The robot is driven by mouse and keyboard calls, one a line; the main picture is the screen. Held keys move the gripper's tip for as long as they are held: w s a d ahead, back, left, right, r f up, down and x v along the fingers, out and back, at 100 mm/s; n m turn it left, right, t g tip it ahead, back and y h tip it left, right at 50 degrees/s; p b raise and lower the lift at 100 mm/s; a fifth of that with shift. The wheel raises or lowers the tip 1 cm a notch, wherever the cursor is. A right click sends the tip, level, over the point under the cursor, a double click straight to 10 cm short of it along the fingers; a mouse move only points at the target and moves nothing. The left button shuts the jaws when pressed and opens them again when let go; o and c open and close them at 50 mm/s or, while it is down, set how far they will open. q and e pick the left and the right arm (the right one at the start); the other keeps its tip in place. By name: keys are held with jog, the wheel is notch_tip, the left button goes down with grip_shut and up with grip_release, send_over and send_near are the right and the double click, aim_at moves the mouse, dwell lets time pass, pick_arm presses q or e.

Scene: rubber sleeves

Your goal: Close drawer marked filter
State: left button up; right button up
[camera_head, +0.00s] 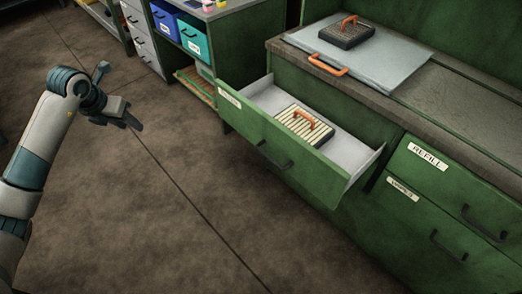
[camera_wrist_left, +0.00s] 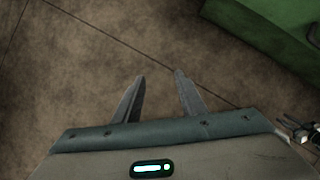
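A green drawer (camera_head: 310,160) is pulled far out of the green cabinet. It has a dark handle on its front and a pale label (camera_head: 229,97) at its upper left corner, too small to read. A ribbed cream filter block (camera_head: 302,127) with an orange handle lies inside. My left gripper (camera_head: 125,122) is in the air over the floor, well left of the drawer and touching nothing. The left wrist view shows its two fingers (camera_wrist_left: 160,98) apart and empty, with a green drawer front (camera_wrist_left: 275,30) at upper right.
Right of the open drawer are shut drawers, one marked REFILL (camera_head: 428,157). On the worktop lie a grey panel (camera_head: 385,68) with an orange handle and a dark block (camera_head: 346,33). Blue and teal bins (camera_head: 194,36) stand behind. The brown floor before the drawer is clear.

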pick_arm(q)
jog(key=d+f+m+h, duration=0.1)
jog(key=d, duration=0.2)
jog(key=s+d+f+m+h, duration=0.1)
jog(key=d+f, duration=0.1)
jog(key=d, duration=0.1)
jog(key=d+f+m+h, duration=0.1)
jog(key=d+f, duration=0.1)
jog(key=d, duration=0.1)
jog(key=shift+s+f+t+p, duration=0.25)
jog(key=shift+s+t+p, duration=0.05)
grip_shut()
jog(key=s+d+f+m+t+h+p, duration=0.1)
jog(key=s+d+m+t+h, duration=0.1)
jog(key=s+d, duration=0.4)
jog(key=s+d+f+m+t+h, duration=0.1)
jog(key=s+d+h, duration=0.4)
jog(key=d, duration=0.7)
jog(key=shift+s+d+f+m+t+p, duration=0.3)
jog(key=shift+s+m+t, duration=0.35)
jog(key=shift+t, duration=0.75)
pick_arm(e)
jog(key=shift+w+a+r+t+y, duration=0.15)
jog(key=shift+w+a+r+t, duration=0.25)
jog(key=shift+w+a, duration=0.2)
jog(key=shift+w+a+r+t+y, duration=0.15)
jog(key=shift+w+a+r+t, duration=0.1)
jog(key=shift+w+a+t, duration=0.3)
